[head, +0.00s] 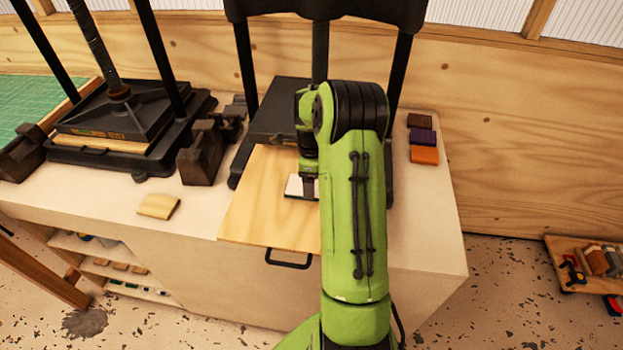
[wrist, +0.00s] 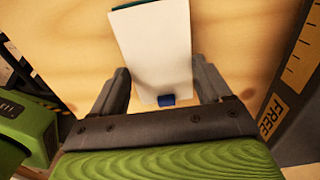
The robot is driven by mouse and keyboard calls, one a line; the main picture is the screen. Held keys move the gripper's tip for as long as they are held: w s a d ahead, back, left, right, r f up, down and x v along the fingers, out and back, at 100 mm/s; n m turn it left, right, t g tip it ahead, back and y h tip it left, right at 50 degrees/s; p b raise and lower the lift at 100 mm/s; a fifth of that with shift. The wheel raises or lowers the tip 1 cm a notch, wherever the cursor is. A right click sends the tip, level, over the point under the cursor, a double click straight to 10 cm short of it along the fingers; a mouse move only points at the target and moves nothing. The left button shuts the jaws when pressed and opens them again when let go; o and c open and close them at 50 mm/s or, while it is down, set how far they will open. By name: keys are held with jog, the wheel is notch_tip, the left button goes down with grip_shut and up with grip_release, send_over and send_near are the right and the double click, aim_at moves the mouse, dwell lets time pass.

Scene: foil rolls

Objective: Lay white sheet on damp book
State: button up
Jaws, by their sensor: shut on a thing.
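The white sheet (wrist: 152,45) lies between the two fingers of my gripper (wrist: 163,80) in the wrist view. My gripper is shut on it near its close end. A teal edge of the book (wrist: 130,4) shows past the sheet's far end, and a small blue piece (wrist: 166,99) shows at its near end. The sheet covers most of the book, so I cannot tell whether they touch. In the head view, the sheet (head: 294,186) is over the pale wooden board, and my gripper (head: 308,188) is partly hidden by my green arm.
The wooden board (head: 262,215) with a black handle (head: 289,261) juts from a black press (head: 280,122). Another press (head: 115,125) stands at left. A beige folded piece (head: 158,206) lies on the bench. Several colored blocks (head: 424,155) lie at right.

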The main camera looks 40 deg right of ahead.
jog(key=o, duration=1)
jog(key=shift+f, duration=0.1)
jog(key=shift+c, duration=0.2)
jog(key=a+r+n+h+p, duration=0.1)
jog(key=a+r+n, duration=0.2)
jog(key=r, duration=0.6)
jog(key=a+r+n, duration=0.2)
jog(key=a+r, duration=0.1)
jog(key=r, duration=0.6)
jog(key=s+a+r+n+t, duration=0.2)
jog(key=s+a+r+n, duration=0.1)
jog(key=s+a+n, duration=0.35)
jog(key=s+a+r+n+t, duration=0.25)
jog(key=s+a+n, duration=0.25)
jog(key=a+n, duration=0.25)
jog(key=s+a+f+n+t+y, duration=0.1)
jog(key=s+a+f+n, duration=0.1)
jog(key=s+a+n, duration=0.4)
jog(key=s+n, duration=0.2)
jog(key=n, duration=0.1)
jog(key=shift+s+f, duration=0.15)
jog(key=shift+s, duration=0.05)
